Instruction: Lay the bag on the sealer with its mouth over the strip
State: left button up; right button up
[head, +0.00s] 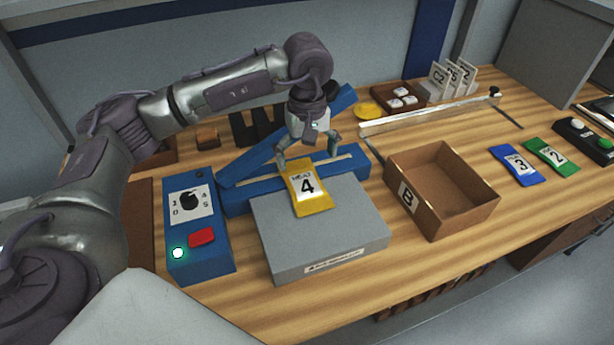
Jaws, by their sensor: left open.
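A yellow bag (312,200) marked 4 lies on the grey platform (345,235) in front of the blue sealer bar (240,203). Its far end reaches up onto the bar, where a pale strip (335,158) shows to its right. Whether the mouth fully covers the strip is hard to tell, as my gripper is close to it. The sealer's blue upper arm (245,165) is raised behind at a slant. My left gripper (307,160) is open, pointing down, with its fingers around or just above the bag's far end. My right gripper is out of view.
A blue control box (200,255) with a dial and red button stands left of the platform. An open brown box B (462,165) stands to the right. Blue bag 3 (517,167) and green bag 2 (552,157) lie farther right. A rail (430,117) runs behind.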

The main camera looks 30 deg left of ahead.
pick_arm(q)
jog(key=shift+r, duration=2.3)
